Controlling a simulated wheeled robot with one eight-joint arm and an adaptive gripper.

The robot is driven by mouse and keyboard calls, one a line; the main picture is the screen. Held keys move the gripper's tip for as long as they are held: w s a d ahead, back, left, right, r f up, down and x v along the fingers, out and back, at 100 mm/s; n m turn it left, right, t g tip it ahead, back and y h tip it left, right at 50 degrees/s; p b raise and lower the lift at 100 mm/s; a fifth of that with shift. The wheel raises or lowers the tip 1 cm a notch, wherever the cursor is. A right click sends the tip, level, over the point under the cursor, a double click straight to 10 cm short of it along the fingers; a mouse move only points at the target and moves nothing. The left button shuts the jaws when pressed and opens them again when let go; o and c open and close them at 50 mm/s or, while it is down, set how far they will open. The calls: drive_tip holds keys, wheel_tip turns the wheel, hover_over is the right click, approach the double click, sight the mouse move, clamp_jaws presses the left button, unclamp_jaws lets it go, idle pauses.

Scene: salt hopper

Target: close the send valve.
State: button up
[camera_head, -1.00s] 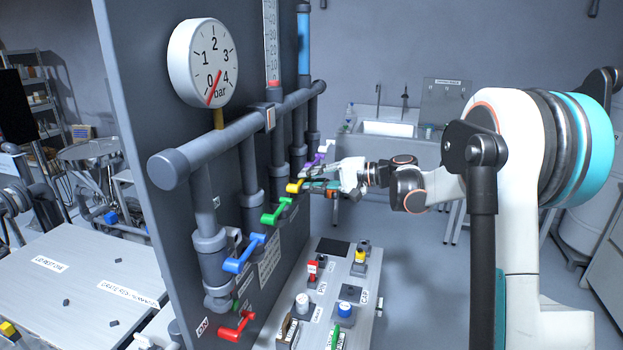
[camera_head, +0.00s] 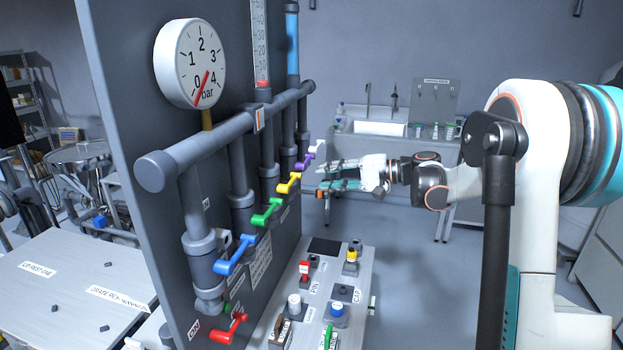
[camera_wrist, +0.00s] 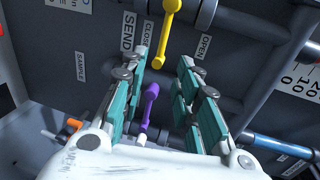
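The yellow lever (camera_head: 289,183) sits on the pipe panel between the green and purple levers. In the wrist view the yellow lever (camera_wrist: 168,35) lies between the words CLOSE and OPEN, with the label SEND (camera_wrist: 127,30) beside CLOSE. My gripper (camera_head: 320,177) is open and empty, off the panel to the right of the yellow and purple levers, with a gap in the head view. In the wrist view my gripper (camera_wrist: 163,60) has its fingers spread, with the yellow lever's knob between the tips. I see no clear contact.
A purple lever (camera_head: 304,162) is close to my fingers; the green lever (camera_head: 267,212), blue lever (camera_head: 236,254) and red lever (camera_head: 229,329) stand nearer. A control desk (camera_head: 372,268) with switches is below. A pressure gauge (camera_head: 190,64) is above. The floor on the right is clear.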

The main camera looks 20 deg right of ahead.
drive_tip(key=shift+v, duration=2.1)
